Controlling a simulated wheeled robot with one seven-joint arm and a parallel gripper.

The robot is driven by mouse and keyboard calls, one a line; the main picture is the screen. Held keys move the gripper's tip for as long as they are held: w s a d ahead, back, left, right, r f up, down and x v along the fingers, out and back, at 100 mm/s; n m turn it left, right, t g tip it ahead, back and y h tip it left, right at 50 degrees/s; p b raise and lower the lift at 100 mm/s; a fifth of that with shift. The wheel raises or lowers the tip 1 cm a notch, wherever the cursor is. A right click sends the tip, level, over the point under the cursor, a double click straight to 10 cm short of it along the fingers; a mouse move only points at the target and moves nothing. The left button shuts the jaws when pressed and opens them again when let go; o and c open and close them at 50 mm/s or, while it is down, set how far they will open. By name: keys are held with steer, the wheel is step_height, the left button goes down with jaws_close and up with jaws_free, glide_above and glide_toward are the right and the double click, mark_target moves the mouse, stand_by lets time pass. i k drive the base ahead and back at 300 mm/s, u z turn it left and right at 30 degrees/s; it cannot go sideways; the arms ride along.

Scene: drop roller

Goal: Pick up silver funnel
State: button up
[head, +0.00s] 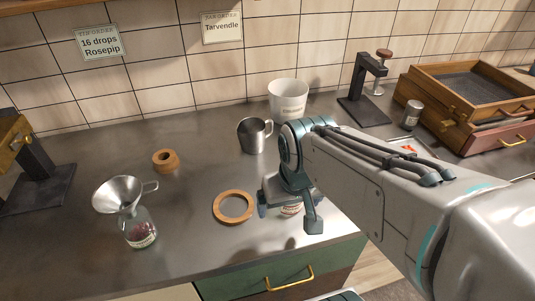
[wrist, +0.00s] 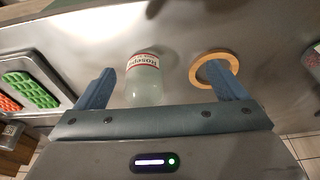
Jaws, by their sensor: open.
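The silver funnel (head: 118,194) sits in the mouth of a glass bottle (head: 140,231) at the left of the counter, its handle pointing right. The bottle has dark red contents and a label. My gripper (head: 288,206) is well to the right of the funnel, low over the counter's front, open. In the wrist view, a clear bottle with a Rosepip label (wrist: 145,78) shows between the spread fingers of my gripper (wrist: 165,75); no contact is visible. The funnel is not visible in the wrist view.
A wooden ring (head: 234,207) lies between funnel and gripper. A dark stand (head: 36,178) is at far left. The counter right of the funnel is mostly clear.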

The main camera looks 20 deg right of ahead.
mark_target(119, 195)
steer(key=k, duration=0.5)
steer(key=z, duration=3.15)
steer(key=k, duration=1.55)
steer(key=u, duration=2.5)
